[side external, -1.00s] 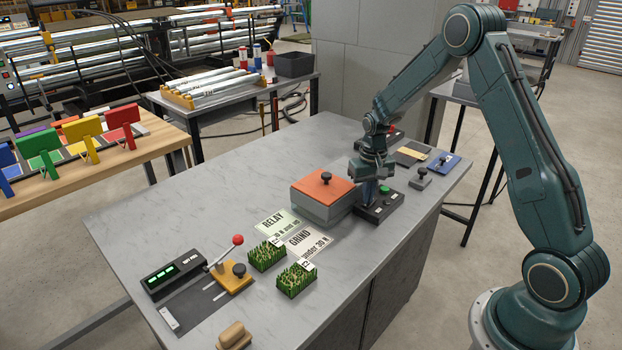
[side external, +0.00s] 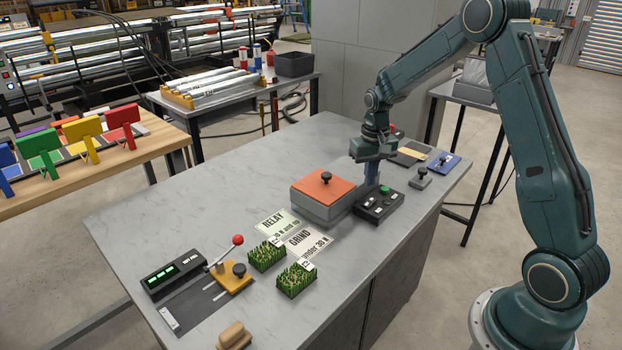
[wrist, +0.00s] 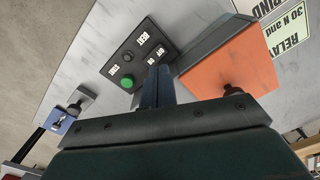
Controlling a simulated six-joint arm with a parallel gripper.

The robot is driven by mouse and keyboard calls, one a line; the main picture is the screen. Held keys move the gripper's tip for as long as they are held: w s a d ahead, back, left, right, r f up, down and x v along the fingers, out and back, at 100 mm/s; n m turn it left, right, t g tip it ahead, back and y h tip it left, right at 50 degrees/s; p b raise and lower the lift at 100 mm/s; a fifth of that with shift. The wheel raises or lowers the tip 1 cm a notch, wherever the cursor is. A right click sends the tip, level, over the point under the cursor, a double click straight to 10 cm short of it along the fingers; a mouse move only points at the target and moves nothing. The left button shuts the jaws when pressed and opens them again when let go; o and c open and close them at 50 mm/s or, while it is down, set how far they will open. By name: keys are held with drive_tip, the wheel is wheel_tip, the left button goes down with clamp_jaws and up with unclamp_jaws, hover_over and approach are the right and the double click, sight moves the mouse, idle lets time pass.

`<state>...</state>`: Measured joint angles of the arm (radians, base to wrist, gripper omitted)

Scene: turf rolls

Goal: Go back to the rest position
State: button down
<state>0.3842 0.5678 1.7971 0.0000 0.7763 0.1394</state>
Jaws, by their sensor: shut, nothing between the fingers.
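My gripper (side external: 372,186) is shut and empty. It points down above the black control box (side external: 379,207), beside the orange-lidded grey box (side external: 323,197). In the wrist view, my gripper's fingers (wrist: 158,85) are together, with the control box (wrist: 137,58) beyond them. The box's green button (wrist: 127,82) is uncovered there. The orange lid (wrist: 230,70) lies to the right of the fingers, its dark knob partly cut off by my gripper body.
Two turf pieces (side external: 296,279) stand beside the RELAY and GRIND cards (side external: 305,242). A lever device with a red ball (side external: 238,240) and a green-lit display box (side external: 173,272) are at the near left. A blue plate (side external: 443,163) lies at the far right. The bench's left middle is clear.

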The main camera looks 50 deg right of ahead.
drive_tip(key=shift+r, duration=0.45)
drive_tip(key=s+a+r+n+t, duration=0.1)
drive_tip(key=s+a+r, duration=0.35)
drive_tip(key=r, duration=0.25)
drive_tip(key=s+a+r+n+t, duration=0.1)
drive_tip(key=s+a+r+n, duration=0.1)
drive_tip(key=s+a+r, duration=0.4)
drive_tip(key=s+a+r+n+t, duration=0.1)
drive_tip(key=s+a+r, duration=0.1)
drive_tip(key=s, duration=0.5)
drive_tip(key=s+a+r+n+t, duration=0.2)
drive_tip(key=s+a+r, duration=0.1)
drive_tip(key=s, duration=0.4)
drive_tip(key=shift+s+a+r+t, duration=0.25)
drive_tip(key=shift+a+t, duration=0.05)
drive_tip(key=shift+a, duration=0.6)
